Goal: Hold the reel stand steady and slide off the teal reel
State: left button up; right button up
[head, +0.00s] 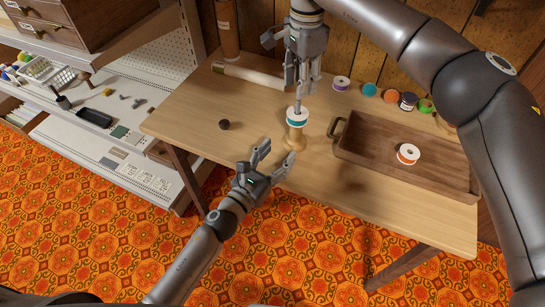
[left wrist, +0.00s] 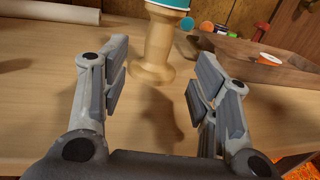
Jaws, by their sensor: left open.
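The wooden reel stand (head: 295,138) stands upright on the table, with the teal reel (head: 297,117) with white rims on its top. The stand (left wrist: 157,45) is also in the left wrist view, where only the bottom of the teal reel (left wrist: 172,4) shows at the top edge. My left gripper (head: 277,154) is open and low over the table's front, its fingers pointing toward the stand's lower part without touching it. My right gripper (head: 302,84) points down right above the reel. Its fingers overlap in the picture, so their gap and any contact are unclear.
A wooden tray (head: 405,179) with an orange reel (head: 408,154) lies to the right. Several colored reels stand along the back. The table's left front is clear.

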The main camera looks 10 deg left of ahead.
aim_at(292, 136)
pick_arm(q)
jog(key=x, duration=0.9)
jog(key=shift+w+d, duration=0.1)
jog(key=shift+w, duration=0.25)
jog(key=shift+c, duration=0.5)
jog(key=c, duration=1.1)
